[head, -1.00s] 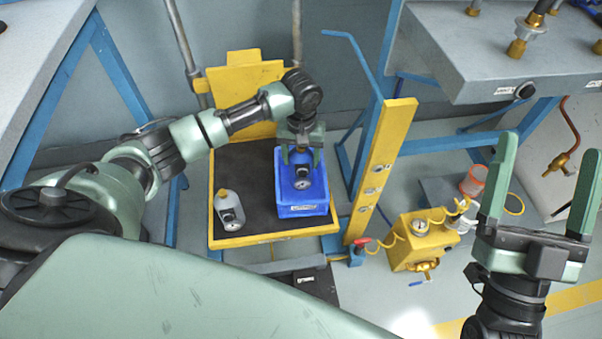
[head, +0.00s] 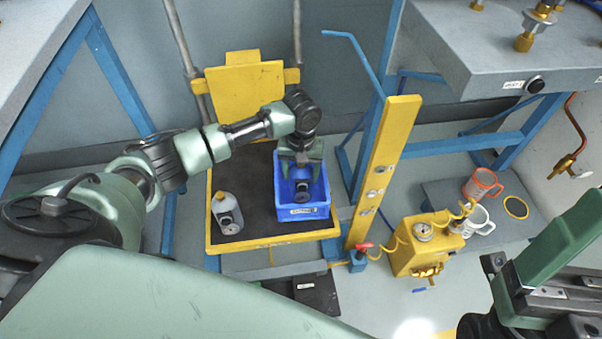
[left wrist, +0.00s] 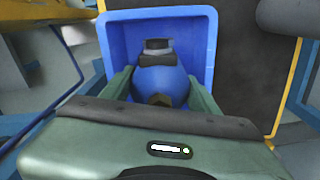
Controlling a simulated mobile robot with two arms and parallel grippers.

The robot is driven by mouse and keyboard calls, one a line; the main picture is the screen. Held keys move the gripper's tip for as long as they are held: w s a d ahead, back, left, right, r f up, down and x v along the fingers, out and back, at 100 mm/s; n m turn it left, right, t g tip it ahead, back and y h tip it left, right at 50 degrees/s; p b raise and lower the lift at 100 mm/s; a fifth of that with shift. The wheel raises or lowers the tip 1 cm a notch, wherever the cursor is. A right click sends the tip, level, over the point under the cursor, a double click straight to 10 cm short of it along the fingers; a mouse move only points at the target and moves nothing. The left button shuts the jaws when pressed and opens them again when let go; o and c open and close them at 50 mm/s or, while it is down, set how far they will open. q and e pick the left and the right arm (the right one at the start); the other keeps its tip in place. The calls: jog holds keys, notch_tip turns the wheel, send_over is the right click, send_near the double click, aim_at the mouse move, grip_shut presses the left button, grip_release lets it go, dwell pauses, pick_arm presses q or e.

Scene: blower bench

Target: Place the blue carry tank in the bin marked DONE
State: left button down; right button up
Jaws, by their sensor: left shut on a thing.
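The blue carry tank (head: 302,187), with a dark round fitting on its side, is inside a blue bin (head: 303,212). The bin's front label is too small to read. In the left wrist view, the tank (left wrist: 160,82) sits within the walls of the bin (left wrist: 116,40). My left gripper (head: 301,168) reaches into the bin from above, its green fingers shut on the tank's sides. Whether the tank touches the bin floor is hidden. My right gripper (head: 575,250) is at the lower right, partly cut off; one finger shows, standing apart over the bare palm rail.
The bin stands on a black-matted yellow tray (head: 270,241) beside a grey bottle (head: 227,212). A yellow post (head: 384,170) rises close on the right. Beyond it are a yellow gauge box (head: 418,252), a red mug (head: 481,186) and a white mug (head: 479,220).

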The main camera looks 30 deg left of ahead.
pick_arm(q)
jog(key=shift+c, duration=2)
grip_release()
jog(key=shift+f, duration=0.1)
